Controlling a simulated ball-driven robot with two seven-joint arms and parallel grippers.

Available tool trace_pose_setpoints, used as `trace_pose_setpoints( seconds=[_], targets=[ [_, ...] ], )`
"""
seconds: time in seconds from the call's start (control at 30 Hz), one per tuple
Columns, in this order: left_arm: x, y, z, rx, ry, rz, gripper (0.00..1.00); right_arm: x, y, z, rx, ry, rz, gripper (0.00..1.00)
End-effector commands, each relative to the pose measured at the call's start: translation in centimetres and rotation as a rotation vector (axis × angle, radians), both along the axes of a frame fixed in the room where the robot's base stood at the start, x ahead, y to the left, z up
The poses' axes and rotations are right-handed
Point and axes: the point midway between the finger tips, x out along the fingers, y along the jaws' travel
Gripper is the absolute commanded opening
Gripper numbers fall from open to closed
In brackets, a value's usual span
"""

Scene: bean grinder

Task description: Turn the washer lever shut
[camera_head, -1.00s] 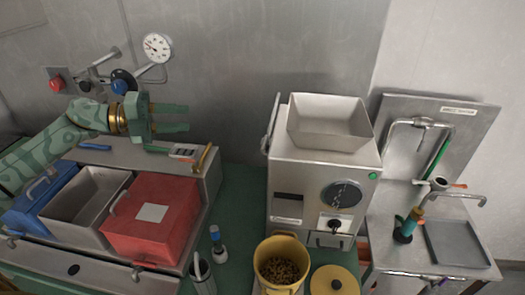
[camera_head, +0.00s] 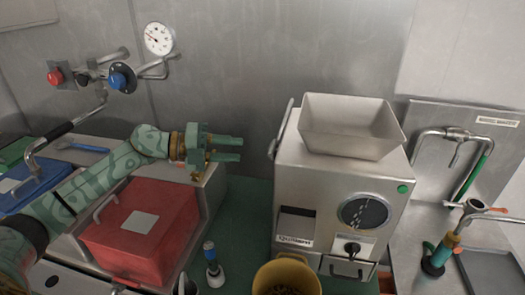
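A small orange-red lever (camera_head: 497,210) sits on a metal valve or pipe fitting at the sink unit on the far right. It points right, roughly level. I cannot tell from its angle whether the valve is open or shut. The labelled steel back panel (camera_head: 496,121) with a bent pipe and green hose stands behind it. My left gripper (camera_head: 240,149) is far left of the lever, above the counter near the red bin. Its two green fingers point right, are apart and hold nothing. My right gripper is not in view.
A steel grinder (camera_head: 300,192) with a square hopper (camera_head: 345,137) stands between my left gripper and the sink. A yellow bucket (camera_head: 288,270) is in front of it. A red bin (camera_head: 160,245) and blue bin (camera_head: 35,187) are at left, below a wall gauge (camera_head: 159,38).

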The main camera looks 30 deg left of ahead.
Motion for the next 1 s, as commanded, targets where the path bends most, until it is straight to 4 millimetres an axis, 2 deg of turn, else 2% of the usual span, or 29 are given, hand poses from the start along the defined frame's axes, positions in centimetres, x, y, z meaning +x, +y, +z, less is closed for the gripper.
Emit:
trace_pose_setpoints(
  seconds=[0.1, 0.3, 0.5, 0.77, 0.8, 0.9, 1.0],
  targets=[
    [1.8, -2.4, -0.2, -0.004, -0.005, -0.003, 0.34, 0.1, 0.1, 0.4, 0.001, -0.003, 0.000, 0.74],
    [4.0, -5.2, -1.1, -0.003, 0.000, 0.000, 0.34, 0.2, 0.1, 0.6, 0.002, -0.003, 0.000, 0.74],
    [4.8, -6.3, -1.4, 0.000, 0.000, 0.001, 0.34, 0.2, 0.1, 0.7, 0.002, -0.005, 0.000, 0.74],
    [4.9, -6.4, -1.5, 0.001, 0.000, 0.001, 0.34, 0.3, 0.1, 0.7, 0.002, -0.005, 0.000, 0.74],
    [4.9, -6.4, -1.5, 0.001, 0.000, 0.001, 0.23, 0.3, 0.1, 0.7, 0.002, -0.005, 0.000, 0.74],
    [4.9, -6.3, -1.5, 0.001, 0.001, 0.000, 0.00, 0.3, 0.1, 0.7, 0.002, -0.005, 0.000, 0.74],
    [4.9, -6.3, -1.5, 0.001, 0.001, 0.000, 0.00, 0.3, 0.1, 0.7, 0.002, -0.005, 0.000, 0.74]
  ],
)
